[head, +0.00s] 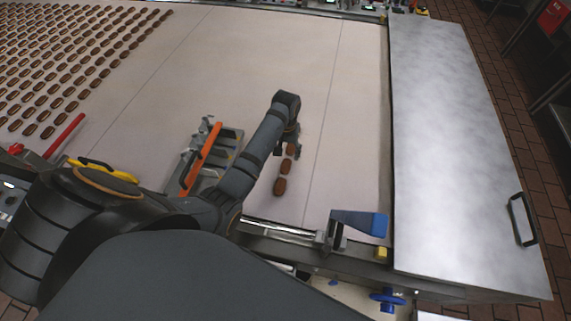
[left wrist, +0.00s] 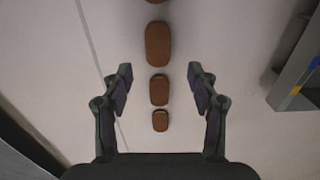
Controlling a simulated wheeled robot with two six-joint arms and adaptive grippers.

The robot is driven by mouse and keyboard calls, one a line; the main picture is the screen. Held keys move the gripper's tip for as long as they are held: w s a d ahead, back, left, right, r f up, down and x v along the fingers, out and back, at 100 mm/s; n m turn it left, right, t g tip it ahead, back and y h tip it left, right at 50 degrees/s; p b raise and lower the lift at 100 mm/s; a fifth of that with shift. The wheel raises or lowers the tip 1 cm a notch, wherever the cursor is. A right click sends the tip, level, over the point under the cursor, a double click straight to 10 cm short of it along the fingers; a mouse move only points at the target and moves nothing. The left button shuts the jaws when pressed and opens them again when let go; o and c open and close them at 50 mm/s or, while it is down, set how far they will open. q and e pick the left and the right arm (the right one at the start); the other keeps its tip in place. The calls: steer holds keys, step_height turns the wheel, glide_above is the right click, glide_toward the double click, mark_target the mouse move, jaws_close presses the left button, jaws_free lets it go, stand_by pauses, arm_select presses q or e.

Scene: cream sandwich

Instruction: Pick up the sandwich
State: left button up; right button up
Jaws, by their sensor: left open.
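Several brown, oblong cream sandwiches lie in a short row on the pale belt (head: 340,110). In the head view, one sandwich (head: 280,187) is nearest me, another (head: 286,166) lies just beyond it, and a third (head: 290,150) is beside the gripper. My left gripper (head: 285,151) points down over the far end of this row. In the left wrist view the gripper (left wrist: 160,77) is open and empty. A sandwich (left wrist: 159,90) shows between its fingers, with a larger-looking one (left wrist: 158,43) above and a smaller-looking one (left wrist: 160,120) below. My right gripper is not in view.
A grey metal fixture with an orange bar (head: 201,158) stands left of my left arm. Many more sandwiches (head: 60,60) lie in rows at the far left. A steel cover (head: 450,140) borders the belt at right. The belt beyond the gripper is clear.

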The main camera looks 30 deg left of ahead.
mark_target(287, 163)
arm_select(q)
steer(key=shift+d+f+p, duration=0.15)
steer(key=shift+f+p, duration=0.65)
steer(key=shift+f, duration=0.15)
step_height(287, 163, down, 3)
steer(key=shift+s+d+r, duration=0.1)
steer(key=shift+r, duration=0.1)
steer(key=shift+f, duration=0.5)
steer(key=c, duration=0.9)
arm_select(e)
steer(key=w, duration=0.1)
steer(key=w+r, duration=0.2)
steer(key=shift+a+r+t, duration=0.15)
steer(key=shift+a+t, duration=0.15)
